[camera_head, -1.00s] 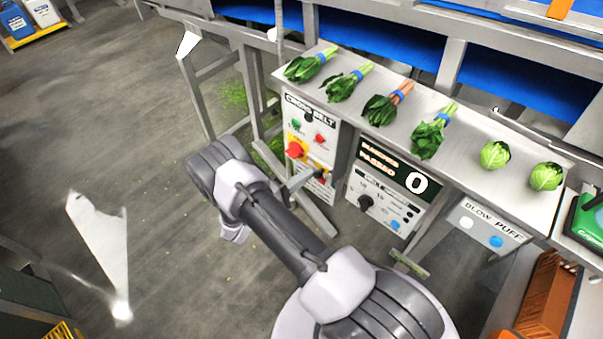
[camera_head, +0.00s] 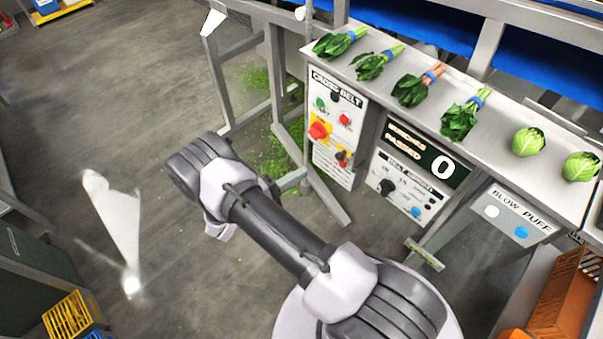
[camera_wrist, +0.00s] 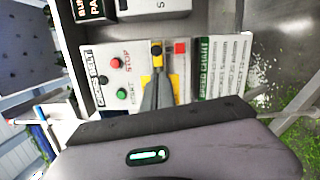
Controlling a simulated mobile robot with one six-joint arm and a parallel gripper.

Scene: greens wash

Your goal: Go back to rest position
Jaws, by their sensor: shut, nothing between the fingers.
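My arm (camera_head: 275,228) reaches forward over the floor in the head view, its elbow toward the left. My gripper (camera_wrist: 157,78) shows in the wrist view as narrow grey fingers, shut and empty. It points toward the cross belt control panel (camera_head: 325,158), which also shows sideways in the wrist view (camera_wrist: 107,98). The panel has a green start button, a red stop button and a red knob on yellow. The fingers overlap part of the panel, and I cannot tell their exact gap from it. In the head view I cannot make out the fingertips.
Bunched greens (camera_head: 464,115) and round heads (camera_head: 528,141) stand in a row on a steel ledge (camera_head: 497,125). A counter display (camera_head: 428,155) reads 0. A metal frame (camera_head: 222,80) stands left of the panel. An orange crate (camera_head: 567,290) is at lower right.

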